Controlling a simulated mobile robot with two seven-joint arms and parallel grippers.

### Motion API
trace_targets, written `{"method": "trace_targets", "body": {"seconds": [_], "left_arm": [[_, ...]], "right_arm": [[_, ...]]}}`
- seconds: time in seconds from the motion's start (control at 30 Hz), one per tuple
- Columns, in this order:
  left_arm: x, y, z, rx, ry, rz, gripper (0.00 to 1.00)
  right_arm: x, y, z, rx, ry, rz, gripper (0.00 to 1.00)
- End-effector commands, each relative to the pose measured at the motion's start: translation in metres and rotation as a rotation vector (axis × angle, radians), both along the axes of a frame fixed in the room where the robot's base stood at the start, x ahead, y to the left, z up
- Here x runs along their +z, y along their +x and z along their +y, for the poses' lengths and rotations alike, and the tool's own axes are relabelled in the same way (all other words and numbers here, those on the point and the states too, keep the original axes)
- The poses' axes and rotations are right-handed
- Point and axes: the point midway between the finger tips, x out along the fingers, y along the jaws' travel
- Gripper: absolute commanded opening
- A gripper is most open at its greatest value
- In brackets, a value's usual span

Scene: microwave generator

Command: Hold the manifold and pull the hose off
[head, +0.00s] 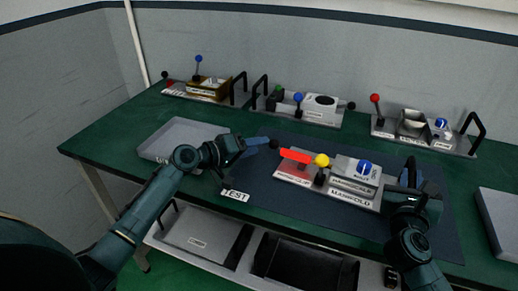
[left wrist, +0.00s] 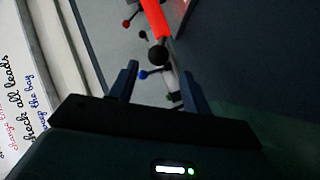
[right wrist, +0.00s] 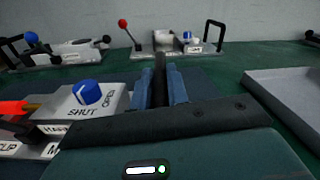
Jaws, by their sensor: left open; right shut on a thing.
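The manifold (head: 353,197) is a pale block on a labelled plate in the middle of the mat, with a blue knob (head: 364,167) on top; the knob's SHUT and OPEN marks show in the right wrist view (right wrist: 88,93). A red bar (head: 295,155) and a yellow ball (head: 321,160) are at its left. My right gripper (head: 413,176) is shut on a dark upright handle (right wrist: 159,70) at the manifold's right end. My left gripper (head: 262,142) is open; a dark ball (left wrist: 157,55) at the red bar's end lies just beyond its fingertips. I cannot make out the hose clearly.
Three other fixtures stand along the back: one with a brass-coloured box (head: 208,88), one grey (head: 320,108) and one with a red-ball lever (head: 376,100). A grey tray (head: 180,128) is behind my left arm. Another tray (head: 500,220) is at the right edge. A TEST label (head: 235,196) lies in front.

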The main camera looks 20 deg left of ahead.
Motion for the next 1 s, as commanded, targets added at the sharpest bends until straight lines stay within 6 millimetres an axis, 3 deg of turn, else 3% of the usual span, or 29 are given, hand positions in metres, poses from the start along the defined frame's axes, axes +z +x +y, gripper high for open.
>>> {"method": "trace_targets", "body": {"seconds": [0.03,0.3,0.67,0.7,1.0], "left_arm": [[0.001,-0.010,0.008,0.001,0.003,0.002,0.48],[0.010,-0.043,0.032,0.002,0.001,0.001,0.48],[0.013,-0.049,0.036,0.001,-0.002,0.001,0.48],[0.013,-0.049,0.036,0.001,-0.002,0.001,0.48],[0.013,-0.049,0.036,0.002,-0.001,-0.001,0.48]], "right_arm": [[-0.009,-0.001,-0.002,-0.005,-0.005,0.018,0.00],[-0.009,-0.001,-0.002,-0.005,-0.005,0.018,0.00],[-0.009,-0.001,-0.002,-0.005,-0.005,0.018,0.00],[-0.009,-0.001,-0.002,-0.005,-0.005,0.018,0.17],[-0.004,-0.001,-0.001,-0.002,-0.002,0.008,0.41]]}}
